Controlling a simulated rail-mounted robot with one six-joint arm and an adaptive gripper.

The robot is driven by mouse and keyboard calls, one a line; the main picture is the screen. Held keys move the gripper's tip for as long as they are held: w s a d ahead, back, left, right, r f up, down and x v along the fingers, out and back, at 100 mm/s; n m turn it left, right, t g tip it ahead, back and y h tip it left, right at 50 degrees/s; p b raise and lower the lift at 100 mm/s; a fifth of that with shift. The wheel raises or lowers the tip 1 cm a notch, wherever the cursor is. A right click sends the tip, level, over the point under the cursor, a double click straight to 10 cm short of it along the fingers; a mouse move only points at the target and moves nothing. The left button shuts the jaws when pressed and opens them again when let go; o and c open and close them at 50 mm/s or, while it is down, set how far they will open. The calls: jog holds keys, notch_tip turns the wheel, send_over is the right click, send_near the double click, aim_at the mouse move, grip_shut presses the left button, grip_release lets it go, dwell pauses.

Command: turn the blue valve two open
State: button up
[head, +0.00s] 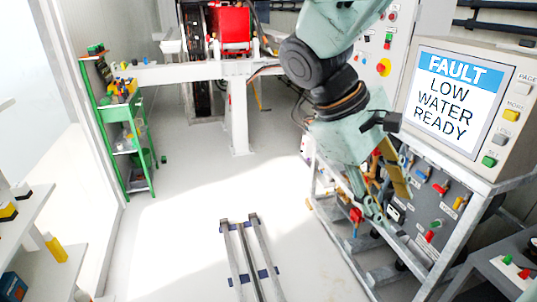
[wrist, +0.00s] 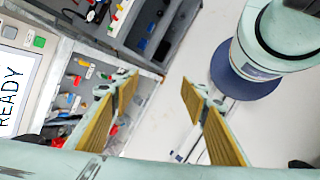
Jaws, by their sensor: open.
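The valve panel (head: 412,215) is a dark grey board in a metal frame under the screen. It carries several small handles. A blue handle (head: 421,175) shows near its top, beside a red handle (head: 440,188) and a yellow one (head: 459,203). I cannot read the labels, so I cannot tell which valve is number two. My gripper (head: 376,203) points down in front of the panel's left part and hides some of it. In the wrist view my gripper (wrist: 160,84) has its yellow-padded fingers wide apart with nothing between them; the panel lies behind and beyond the left finger.
A screen (head: 455,100) reads "FAULT LOW WATER READY". Another panel (head: 510,262) with handles stands at lower right. Floor rails (head: 243,260) run along the middle. A green shelf (head: 128,130) stands at left. The floor between is clear.

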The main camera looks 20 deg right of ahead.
jog(key=w+d+f+n+g+h+p, duration=0.1)
jog(key=w+d+f+n+h, duration=0.15)
jog(key=w+d, duration=0.35)
jog(key=w+d+f+n+g+h+p, duration=0.1)
jog(key=w+d+n+h, duration=0.15)
jog(key=d, duration=0.65)
jog(key=w+d+f+n+g+h+p, duration=0.1)
jog(key=w+d+f+h, duration=0.15)
jog(key=w+d, duration=0.35)
jog(key=n+t+h+p, duration=0.3)
jog(key=n+t+h, duration=0.15)
jog(key=n, duration=0.35)
send_near(420, 174)
jog(key=shift+w+a+f, duration=0.15)
jog(key=shift+a, duration=0.95)
jog(key=shift+w+a+f, duration=0.1)
jog(key=shift+w+a, duration=0.1)
jog(key=shift+a, duration=0.9)
jog(key=shift+d, duration=0.2)
jog(key=shift+s+d+b, duration=0.2)
jog(key=shift+d+b, duration=0.15)
jog(key=shift+d, duration=1.85)
jog(key=shift+s+d+b, duration=0.25)
jog(key=shift+d+b, duration=0.05)
jog(key=shift+d, duration=1.9)
jog(key=shift+s+d+b, duration=0.2)
jog(key=shift+d+b, duration=0.15)
jog(key=shift+d, duration=1.9)
